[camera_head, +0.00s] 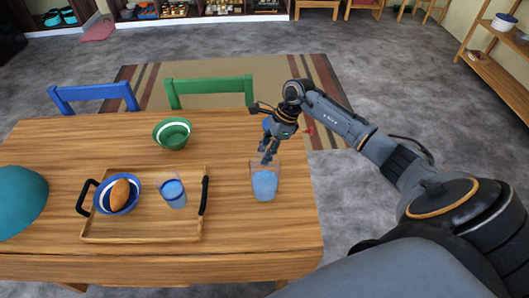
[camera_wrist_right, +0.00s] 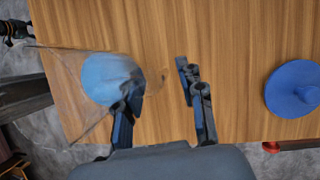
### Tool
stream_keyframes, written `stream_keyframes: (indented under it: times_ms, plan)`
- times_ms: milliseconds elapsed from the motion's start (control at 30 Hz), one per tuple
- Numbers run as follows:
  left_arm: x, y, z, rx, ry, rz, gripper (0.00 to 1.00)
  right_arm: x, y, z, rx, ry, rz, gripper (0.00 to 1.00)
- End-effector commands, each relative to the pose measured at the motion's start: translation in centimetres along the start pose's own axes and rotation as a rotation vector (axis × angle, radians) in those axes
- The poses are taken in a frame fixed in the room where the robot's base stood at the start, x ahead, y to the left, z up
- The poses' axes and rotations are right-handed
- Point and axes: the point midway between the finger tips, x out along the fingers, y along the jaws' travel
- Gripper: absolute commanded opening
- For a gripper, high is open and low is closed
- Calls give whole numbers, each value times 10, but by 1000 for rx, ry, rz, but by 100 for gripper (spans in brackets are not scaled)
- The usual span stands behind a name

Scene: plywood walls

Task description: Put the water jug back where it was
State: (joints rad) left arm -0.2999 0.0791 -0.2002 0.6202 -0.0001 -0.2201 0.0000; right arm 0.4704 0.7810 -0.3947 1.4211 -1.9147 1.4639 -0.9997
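The water jug (camera_head: 265,183) is clear with blue water in it. It stands upright on the wooden table, right of the tray. In the right wrist view, the jug (camera_wrist_right: 110,78) is at the left. My right gripper (camera_head: 268,156) is just behind the jug's rim in the head view. In the wrist view, its fingers (camera_wrist_right: 160,90) are apart with nothing between them. The left finger overlaps the jug's edge; I cannot tell whether it touches. I see no left gripper in the head view.
The wooden tray (camera_head: 140,235) holds a blue bowl (camera_head: 106,204) with bread and a glass (camera_head: 173,194) of water. A green bowl (camera_head: 173,133) stands behind it. A round blue thing (camera_wrist_right: 295,90) lies beyond the gripper. A teal dome (camera_head: 20,200) is at the far left.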

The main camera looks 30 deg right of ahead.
Motion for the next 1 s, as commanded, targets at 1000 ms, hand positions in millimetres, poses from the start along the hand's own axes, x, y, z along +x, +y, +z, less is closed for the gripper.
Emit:
stream_keyframes:
  times_ms: [1000]
  plan:
    - [19, 0, 2, 0, 0, 0, 55, -111, 0, 0, -1, 0, -1, 39]
